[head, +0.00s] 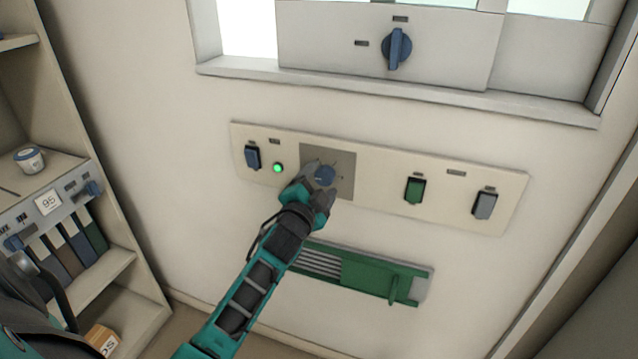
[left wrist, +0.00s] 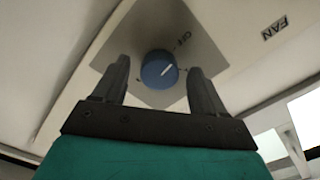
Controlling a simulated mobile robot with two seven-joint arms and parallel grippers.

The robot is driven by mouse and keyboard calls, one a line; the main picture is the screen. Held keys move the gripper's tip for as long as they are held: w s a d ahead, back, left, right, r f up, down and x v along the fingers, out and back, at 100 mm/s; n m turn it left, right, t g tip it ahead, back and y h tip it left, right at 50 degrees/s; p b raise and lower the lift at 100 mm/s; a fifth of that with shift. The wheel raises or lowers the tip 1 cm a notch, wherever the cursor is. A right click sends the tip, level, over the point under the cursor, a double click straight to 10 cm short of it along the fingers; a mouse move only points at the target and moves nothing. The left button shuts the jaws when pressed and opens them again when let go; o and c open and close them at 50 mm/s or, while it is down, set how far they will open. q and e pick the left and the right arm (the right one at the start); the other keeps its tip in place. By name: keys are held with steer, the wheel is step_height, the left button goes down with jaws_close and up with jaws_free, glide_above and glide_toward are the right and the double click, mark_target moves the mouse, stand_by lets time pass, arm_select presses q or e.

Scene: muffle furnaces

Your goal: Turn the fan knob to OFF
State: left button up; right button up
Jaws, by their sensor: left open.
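The fan knob (head: 325,175) is a round blue dial on a grey square plate (head: 342,160) set in the cream wall panel. In the left wrist view the knob (left wrist: 159,70) shows a white pointer line slanting to the upper right, and a FAN label (left wrist: 280,28) sits at the upper right. A mark that looks like HI (left wrist: 182,39) is above the knob. My left gripper (head: 321,184) is open at the knob. In the left wrist view its fingers (left wrist: 159,72) stand on either side of it, with visible gaps. I cannot tell the depth. My right gripper is out of view.
The panel also has a blue switch (head: 252,158), a lit green lamp (head: 278,168), a green switch (head: 415,190) and a grey switch (head: 484,204). A green slotted vent (head: 380,276) is below. A larger blue knob (head: 397,49) is above. Shelves (head: 120,285) stand left.

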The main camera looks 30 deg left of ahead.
arm_select(q)
steer(key=shift+s, duration=0.15)
steer(key=v, duration=1.2)
steer(key=shift+s, duration=0.35)
steer(key=s+d+f+n+g+h, duration=0.3)
steer(key=s+d+f, duration=0.3)
steer(key=f, duration=0.3)
steer(key=s+d+f+n+g+h, duration=0.2)
steer(key=s+d+f+g+h, duration=0.1)
steer(key=s+d+f, duration=0.3)
step_height(320, 180, down, 3)
steer(key=shift+s+d+f+n+g+h, duration=0.3)
steer(key=shift+s+d+n, duration=0.1)
steer(key=shift+d, duration=0.85)
steer(key=shift+w+r, duration=0.1)
steer(key=shift+a, duration=0.1)
